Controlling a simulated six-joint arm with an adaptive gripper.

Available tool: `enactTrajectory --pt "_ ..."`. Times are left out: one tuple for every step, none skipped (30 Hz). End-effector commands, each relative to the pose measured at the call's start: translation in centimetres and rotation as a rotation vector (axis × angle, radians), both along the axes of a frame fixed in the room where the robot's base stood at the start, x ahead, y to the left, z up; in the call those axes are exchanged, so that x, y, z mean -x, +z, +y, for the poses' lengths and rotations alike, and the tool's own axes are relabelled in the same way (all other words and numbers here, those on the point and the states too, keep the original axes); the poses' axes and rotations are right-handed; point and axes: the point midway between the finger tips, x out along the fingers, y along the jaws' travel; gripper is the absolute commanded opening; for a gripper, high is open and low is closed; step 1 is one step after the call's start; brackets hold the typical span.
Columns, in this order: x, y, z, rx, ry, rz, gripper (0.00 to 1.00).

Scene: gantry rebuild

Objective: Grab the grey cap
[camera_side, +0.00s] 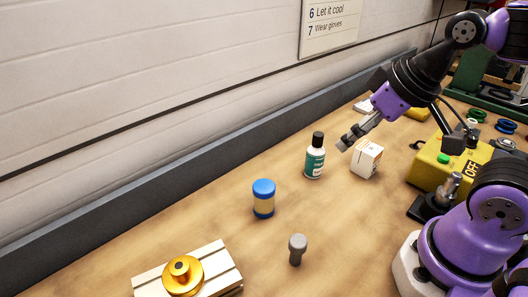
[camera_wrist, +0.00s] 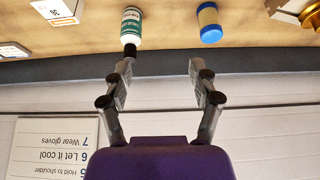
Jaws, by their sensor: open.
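The grey cap (camera_side: 297,243) is a small grey knob with a rounded, wider top and a narrower stem, standing upright at the front middle of the bench in the side view. It does not show in the wrist view. My gripper (camera_side: 351,138) is well behind and to the right of it, raised near a green bottle and a white box. In the wrist view my gripper (camera_wrist: 160,68) has its two fingers apart, with nothing held between them.
The green bottle (camera_side: 315,160) with a black top and the white box (camera_side: 366,158) stand close to my gripper. A blue-lidded jar (camera_side: 264,203) stands behind the cap. A gold part (camera_side: 183,272) sits on a pale block (camera_side: 222,277) at front left. Bench around the cap is clear.

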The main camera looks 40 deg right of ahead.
Motion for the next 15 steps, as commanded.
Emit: enactTrajectory --pt "0.0 0.0 0.0 0.000 0.000 0.000 0.70" --pt "0.0 0.0 0.0 0.000 0.000 0.000 0.70" --pt "0.0 0.0 0.1 -0.001 0.002 0.004 0.70" --pt "-0.1 -0.1 0.3 -0.005 0.005 0.012 0.70" --pt "-0.2 -0.1 0.7 -0.010 0.011 0.025 0.70" --pt "-0.3 -0.3 1.3 -0.020 0.020 0.052 0.70" --pt "-0.5 -0.5 2.0 -0.029 0.028 0.079 0.70" --pt "-0.6 -0.8 2.8 -0.037 0.037 0.111 0.70" --pt "-0.8 -1.2 4.0 -0.047 0.046 0.160 0.70" --pt "-0.8 -1.5 5.0 -0.051 0.055 0.199 0.70" --pt "-0.9 -1.8 6.0 -0.052 0.061 0.237 0.70" --pt "-0.8 -2.3 7.3 -0.051 0.066 0.287 0.70" --pt "-0.7 -2.7 8.3 -0.047 0.069 0.321 0.70" --pt "-0.6 -3.1 9.2 -0.040 0.071 0.353 0.70" --pt "-0.4 -3.5 10.3 -0.030 0.072 0.390 0.70"
